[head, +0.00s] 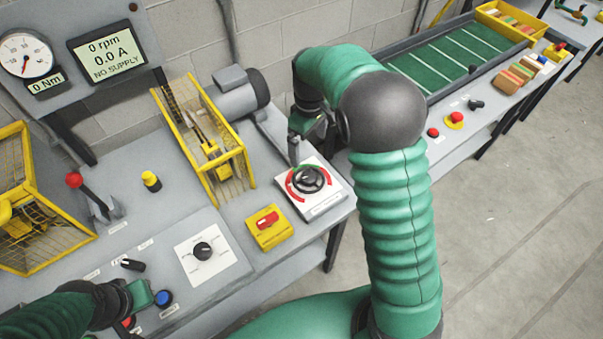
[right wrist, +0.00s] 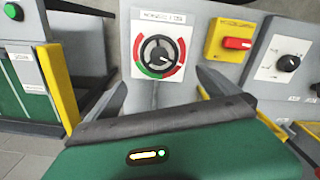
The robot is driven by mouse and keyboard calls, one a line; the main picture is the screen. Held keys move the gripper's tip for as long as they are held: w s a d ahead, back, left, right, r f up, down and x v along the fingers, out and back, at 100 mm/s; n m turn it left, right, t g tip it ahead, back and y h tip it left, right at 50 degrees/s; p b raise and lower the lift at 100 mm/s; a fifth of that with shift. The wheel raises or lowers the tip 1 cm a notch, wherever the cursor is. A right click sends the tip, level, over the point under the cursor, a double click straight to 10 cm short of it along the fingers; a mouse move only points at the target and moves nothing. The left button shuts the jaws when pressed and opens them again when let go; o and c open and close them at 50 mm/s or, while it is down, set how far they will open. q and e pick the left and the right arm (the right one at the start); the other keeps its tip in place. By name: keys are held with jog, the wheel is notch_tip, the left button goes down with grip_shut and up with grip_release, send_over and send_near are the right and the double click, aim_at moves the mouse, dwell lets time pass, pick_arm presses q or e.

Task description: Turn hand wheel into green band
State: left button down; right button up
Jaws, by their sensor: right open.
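The hand wheel (head: 309,180) is dark, with spokes, on a white square plate (head: 327,205) at the front right of the near bench. A red ring with a short green band (head: 305,166) surrounds it; the band is on the far side. In the right wrist view the wheel (right wrist: 157,54) is upper centre, with the green band (right wrist: 150,73) at its lower left. My right gripper (head: 295,155) is open and empty, just behind and above the wheel, seemingly apart from it. My left gripper (head: 140,296) is beside a blue button; its fingers are unclear.
A yellow box with a red switch (head: 267,224) stands left of the wheel plate. A yellow mesh guard (head: 205,145) and grey motor (head: 240,92) are behind it. A black selector knob (head: 203,250) is nearer. The display (head: 107,50) reads 0 rpm, NO SUPPLY.

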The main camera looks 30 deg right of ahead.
aim_at(308, 176)
jog(key=f, duration=1.4)
jog(key=shift+d+f, duration=0.1)
jog(key=shift+d, duration=0.1)
jog(key=shift+a, duration=0.15)
jog(key=c, duration=1)
